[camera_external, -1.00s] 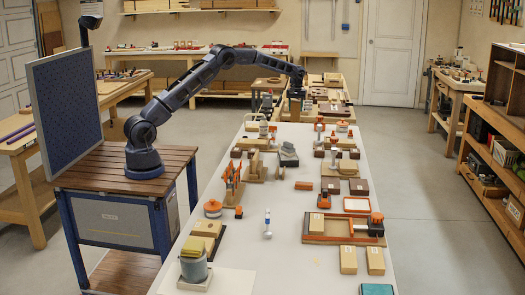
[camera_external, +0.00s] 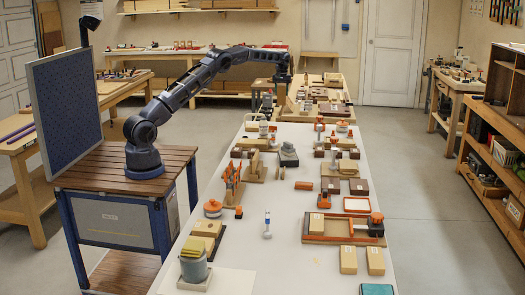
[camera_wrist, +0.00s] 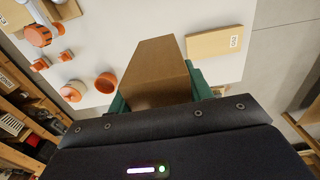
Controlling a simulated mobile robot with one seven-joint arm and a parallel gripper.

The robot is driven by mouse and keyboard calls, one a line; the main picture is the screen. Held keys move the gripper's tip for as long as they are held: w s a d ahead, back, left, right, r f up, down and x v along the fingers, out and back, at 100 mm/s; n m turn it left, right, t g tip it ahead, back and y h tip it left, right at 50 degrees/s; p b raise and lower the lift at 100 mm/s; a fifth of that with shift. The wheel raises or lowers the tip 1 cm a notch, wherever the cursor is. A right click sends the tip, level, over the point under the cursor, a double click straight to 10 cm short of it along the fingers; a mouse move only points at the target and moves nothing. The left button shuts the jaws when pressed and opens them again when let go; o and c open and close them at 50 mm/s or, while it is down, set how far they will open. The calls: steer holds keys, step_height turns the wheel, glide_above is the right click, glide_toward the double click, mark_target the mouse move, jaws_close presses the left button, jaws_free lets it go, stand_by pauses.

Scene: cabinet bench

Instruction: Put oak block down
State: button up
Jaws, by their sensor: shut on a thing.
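My gripper (camera_wrist: 158,93) is shut on a brown wooden block, which I take to be the oak block (camera_wrist: 155,72). The green fingers press on its left and right sides in the wrist view. The block's far end sticks out beyond the fingers.
In the wrist view, a pale labelled board (camera_wrist: 214,42) lies beyond the block to the right. Orange round pieces (camera_wrist: 38,35) and small orange cups (camera_wrist: 105,82) stand to the left. White surface is bare between them. Several fixtures crowd the bench's middle in the outside view.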

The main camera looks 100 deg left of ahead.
mark_target(281, 103)
steer(key=shift+s+a+f, duration=0.25)
steer(key=shift+a+f, duration=0.05)
step_height(281, 103, down, 19)
steer(key=shift+f, duration=0.2)
steer(key=shift+f, duration=0.1)
stand_by(0.3)
steer(key=o, duration=1.1)
steer(key=shift+o, duration=0.2)
step_height(281, 103, up, 12)
steer(key=shift+r, duration=0.1)
